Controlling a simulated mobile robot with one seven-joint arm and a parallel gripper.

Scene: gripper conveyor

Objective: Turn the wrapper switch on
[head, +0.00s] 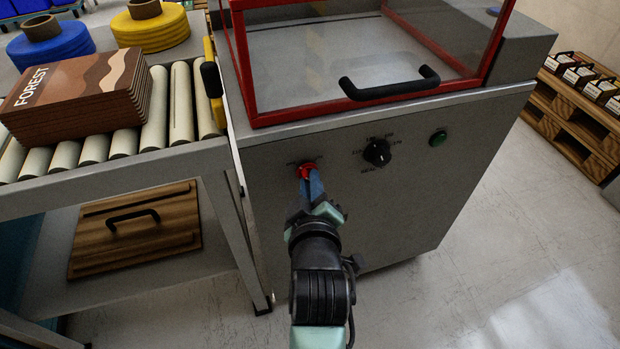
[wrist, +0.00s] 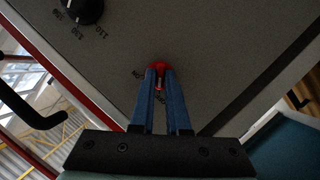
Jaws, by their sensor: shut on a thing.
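The wrapper (head: 350,205) is a grey metal cabinet with a red-framed clear lid on top. Its red switch (head: 307,170) is on the front panel, at the left. The switch also shows in the wrist view (wrist: 159,68), between the fingertips. My gripper (head: 309,178) is at the panel with its blue fingers shut on the red switch; the fingers also show in the wrist view (wrist: 159,78). The fingers cover part of the switch and its markings, so I cannot read its setting.
A black dial (head: 377,152) and a green button (head: 438,138) are right of the switch. A black lid handle (head: 390,88) juts out above.

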